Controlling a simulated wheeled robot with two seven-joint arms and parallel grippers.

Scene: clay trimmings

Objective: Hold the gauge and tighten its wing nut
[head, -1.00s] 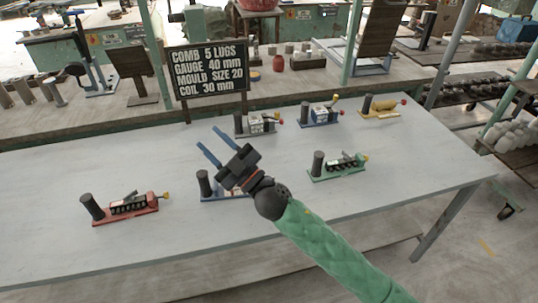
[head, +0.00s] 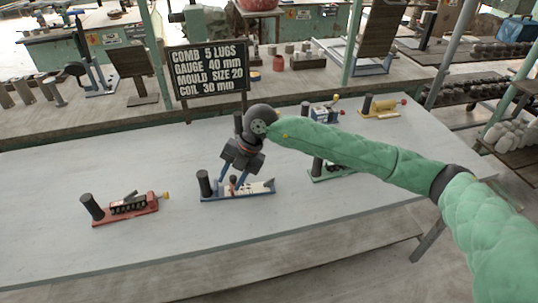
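A blue-based tool (head: 262,193) lies at the front middle of the table, with a black upright post (head: 204,183) at its left end and a small dark red-brown part (head: 233,182) beside the post. I cannot tell for sure which of the tools is the gauge, or make out a wing nut. My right gripper (head: 231,180) points down over this blue-based tool, its two blue fingers apart around or just behind the small part; contact cannot be told. My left gripper is not in view.
Similar tools stand around: red (head: 133,206) at left, green (head: 330,175) partly behind my arm, blue (head: 325,114) and yellow (head: 380,108) at the back. A black sign (head: 208,69) reads "GAUGE 40 mm". The table's front left (head: 60,240) is clear.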

